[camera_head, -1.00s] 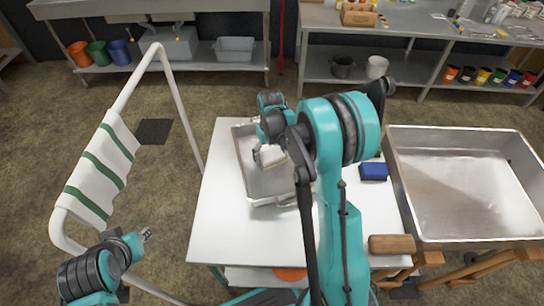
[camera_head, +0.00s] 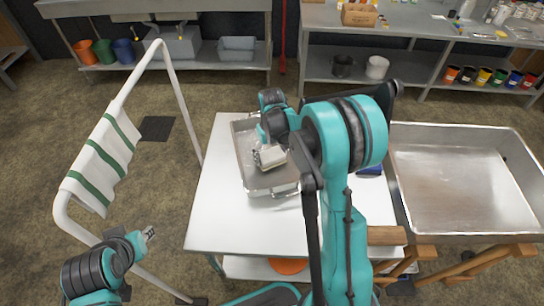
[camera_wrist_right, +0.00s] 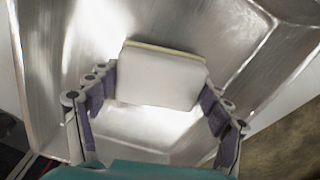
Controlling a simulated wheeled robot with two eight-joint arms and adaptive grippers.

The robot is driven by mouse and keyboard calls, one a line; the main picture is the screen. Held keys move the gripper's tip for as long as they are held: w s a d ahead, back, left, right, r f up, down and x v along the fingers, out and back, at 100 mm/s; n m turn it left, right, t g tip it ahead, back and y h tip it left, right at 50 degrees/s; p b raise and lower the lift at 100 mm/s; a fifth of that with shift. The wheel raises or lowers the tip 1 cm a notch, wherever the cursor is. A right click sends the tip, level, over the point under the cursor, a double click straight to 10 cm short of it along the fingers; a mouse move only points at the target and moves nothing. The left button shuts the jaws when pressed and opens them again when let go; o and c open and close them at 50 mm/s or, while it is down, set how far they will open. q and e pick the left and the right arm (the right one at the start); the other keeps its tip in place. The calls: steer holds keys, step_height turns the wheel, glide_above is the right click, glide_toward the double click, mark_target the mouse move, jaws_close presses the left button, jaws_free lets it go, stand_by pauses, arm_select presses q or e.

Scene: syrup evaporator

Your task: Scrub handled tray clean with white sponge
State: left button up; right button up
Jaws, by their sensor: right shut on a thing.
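The handled tray (camera_head: 252,180) is a shallow metal pan on the white table, with a handle at its near end. My right gripper (camera_head: 268,155) is over the inside of the tray, shut on the white sponge (camera_head: 272,159). In the right wrist view the sponge (camera_wrist_right: 158,82) sits between the two fingers and has a yellowish far edge. It is low over the tray's shiny floor (camera_wrist_right: 150,125); whether it touches is unclear. My right arm hides the tray's right side. My left gripper (camera_head: 149,233) is empty at lower left, away from the tray; its opening is too small to judge.
A blue block (camera_head: 369,170) is partly hidden behind my right arm. A wooden block (camera_head: 386,236) lies at the table's near right. A large metal pan (camera_head: 455,190) stands right. A rack with a striped towel (camera_head: 100,160) stands left. The table's left part is clear.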

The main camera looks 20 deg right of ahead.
mark_target(271, 154)
steer(key=shift+w+r+p, duration=0.2)
steer(key=shift+r+p, duration=0.3)
steer(key=shift+r, duration=0.5)
steer(key=shift+s+r+p, duration=0.1)
steer(key=shift+r+p, duration=1.4)
steer(key=shift+r, duration=0.75)
